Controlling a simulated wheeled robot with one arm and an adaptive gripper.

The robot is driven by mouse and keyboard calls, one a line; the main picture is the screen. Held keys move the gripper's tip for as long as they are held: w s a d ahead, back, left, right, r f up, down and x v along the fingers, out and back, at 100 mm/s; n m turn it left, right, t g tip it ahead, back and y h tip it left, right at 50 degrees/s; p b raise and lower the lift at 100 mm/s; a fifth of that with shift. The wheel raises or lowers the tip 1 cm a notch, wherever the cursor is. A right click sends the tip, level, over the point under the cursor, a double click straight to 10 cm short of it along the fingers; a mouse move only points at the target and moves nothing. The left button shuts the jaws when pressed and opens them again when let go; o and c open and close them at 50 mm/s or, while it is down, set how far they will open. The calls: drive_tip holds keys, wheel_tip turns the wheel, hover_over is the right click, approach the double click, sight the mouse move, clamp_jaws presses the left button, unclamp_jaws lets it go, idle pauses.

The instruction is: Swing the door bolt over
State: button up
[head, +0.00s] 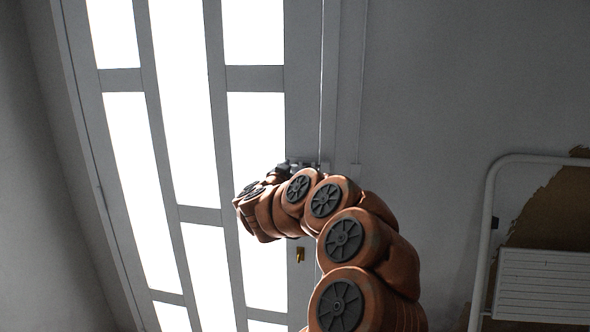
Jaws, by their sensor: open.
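A tall door (220,215) with bright glass panes and grey frame bars fills the left-middle of the head view. My orange-brown arm rises from the bottom and curls left in front of the door's right side. My gripper (294,165) shows only as a small dark shape just above the arm's bend, by the door's right edge. It is open, but its fingers are mostly hidden by the arm. A small grey piece (324,168) at the door's edge, right beside the gripper, may be the bolt. I cannot tell whether they touch.
A small brass fitting (300,254) sits lower on the door's right stile. To the right is a bare grey wall (450,80). A white metal frame with a slatted panel (543,285) stands at the lower right, before a patch of peeling wall (560,210).

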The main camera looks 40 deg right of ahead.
clamp_jaws()
idle(0.3)
idle(0.3)
